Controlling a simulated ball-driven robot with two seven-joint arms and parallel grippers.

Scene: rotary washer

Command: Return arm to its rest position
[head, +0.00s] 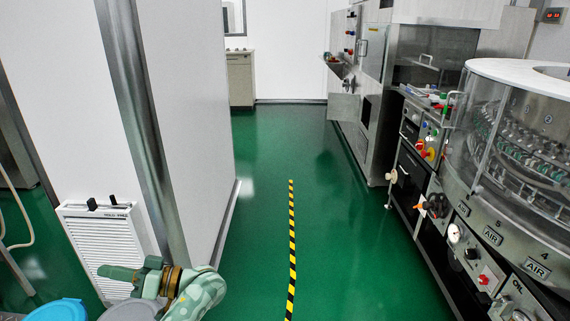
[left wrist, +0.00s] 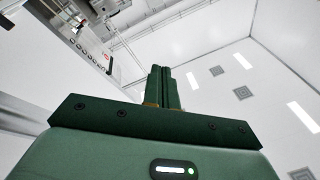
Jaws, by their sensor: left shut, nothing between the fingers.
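My left arm (head: 192,294) is at the bottom left of the head view, with pale green links and a brass-coloured joint. My left gripper (head: 122,273) is at its left end, in front of a white louvred unit. In the left wrist view the two dark green fingers of the left gripper (left wrist: 165,74) stand side by side with nothing between them. They point up towards the white ceiling. The gripper is shut and empty. My right arm and right gripper are in neither view.
The round rotary washer (head: 510,180) and its control panels line the right side. A steel cabinet (head: 375,100) stands beyond. A white partition (head: 185,120) and louvred unit (head: 105,245) are at left. Blue and grey lids (head: 60,310) sit below. The green floor with striped tape (head: 292,235) is clear.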

